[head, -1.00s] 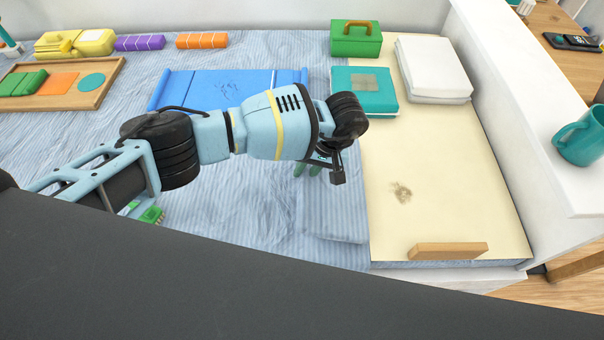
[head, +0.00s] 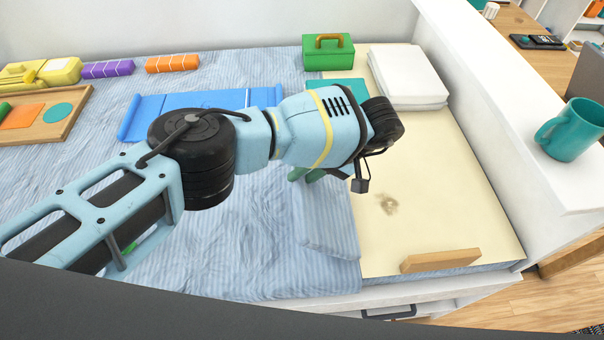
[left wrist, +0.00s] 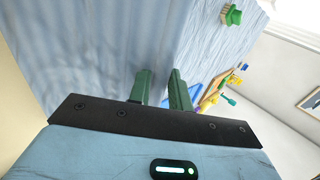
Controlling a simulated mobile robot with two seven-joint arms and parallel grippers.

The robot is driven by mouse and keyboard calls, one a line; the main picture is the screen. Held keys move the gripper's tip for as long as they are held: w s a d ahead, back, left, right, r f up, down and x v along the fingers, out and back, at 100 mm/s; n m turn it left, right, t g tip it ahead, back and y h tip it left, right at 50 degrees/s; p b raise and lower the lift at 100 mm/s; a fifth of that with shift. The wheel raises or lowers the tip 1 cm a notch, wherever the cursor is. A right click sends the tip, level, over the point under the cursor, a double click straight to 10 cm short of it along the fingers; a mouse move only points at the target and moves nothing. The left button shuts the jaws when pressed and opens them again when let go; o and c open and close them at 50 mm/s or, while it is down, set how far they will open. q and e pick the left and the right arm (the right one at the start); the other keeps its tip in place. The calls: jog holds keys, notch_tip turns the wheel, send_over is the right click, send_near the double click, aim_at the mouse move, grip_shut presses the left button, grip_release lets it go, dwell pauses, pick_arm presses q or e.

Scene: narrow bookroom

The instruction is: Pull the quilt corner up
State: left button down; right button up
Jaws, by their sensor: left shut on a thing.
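The pale blue striped quilt (head: 240,248) covers the left and middle of the bed. Its folded-back flap (head: 327,222) lies along the edge of the bare cream sheet (head: 440,190). My left gripper (head: 303,175) is over this fold, its green fingers partly hidden behind my wrist. In the left wrist view the two green fingers (left wrist: 160,88) are close together against the striped quilt (left wrist: 95,45), shut on it. The exact pinched part is hidden. My right gripper is in neither view.
A teal book (head: 336,88), green case (head: 328,53) and white stack (head: 407,78) stand at the back. A wooden block (head: 440,261) lies at the sheet's front edge. A blue mat (head: 150,115) and a wooden tray (head: 75,115) are left. A white ledge (head: 480,120) bounds the right.

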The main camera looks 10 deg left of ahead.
aim_at(322, 185)
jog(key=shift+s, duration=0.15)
pick_arm(q)
jog(key=c, duration=1.6)
grip_release()
jog(key=shift+o, duration=0.2)
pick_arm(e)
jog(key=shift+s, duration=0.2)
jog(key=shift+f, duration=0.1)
pick_arm(q)
jog(key=shift+v, duration=2.8)
jog(key=shift+d+r, duration=0.1)
jog(key=shift+r, duration=0.05)
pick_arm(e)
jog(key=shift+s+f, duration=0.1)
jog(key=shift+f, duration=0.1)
